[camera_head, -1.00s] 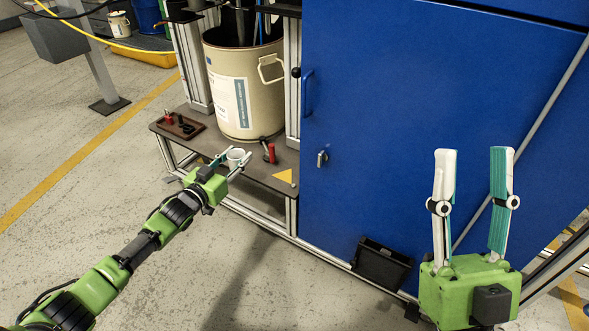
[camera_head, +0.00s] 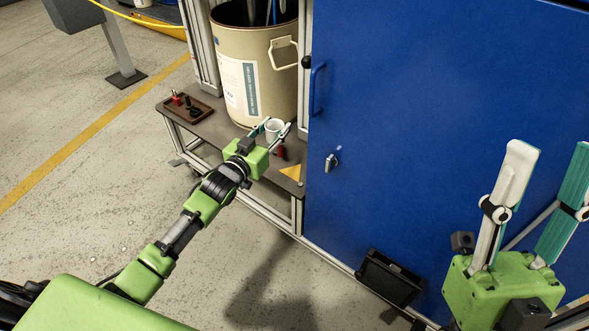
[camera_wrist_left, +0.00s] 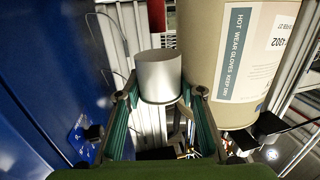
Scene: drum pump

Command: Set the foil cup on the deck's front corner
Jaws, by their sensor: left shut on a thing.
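The foil cup (camera_head: 275,127), a small pale silvery cup, is upright between the fingers of my left gripper (camera_head: 275,131). In the left wrist view the cup (camera_wrist_left: 159,74) sits between both teal fingers, which are shut on it. In the head view it appears in front of the drum, over the grey-brown deck (camera_head: 223,132); its height above the deck is hard to tell. A yellow triangle (camera_head: 291,172) marks the deck's front right corner, to the right of and nearer than the cup. My right gripper (camera_head: 550,150) is open and empty at the lower right.
A red-handled item (camera_head: 281,152) stands on the deck just below the cup in the picture, partly hidden. The large beige drum (camera_head: 257,75) is behind. A brown tray (camera_head: 190,108) with small parts lies at the deck's left. The blue cabinet (camera_head: 420,130) borders the deck's right.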

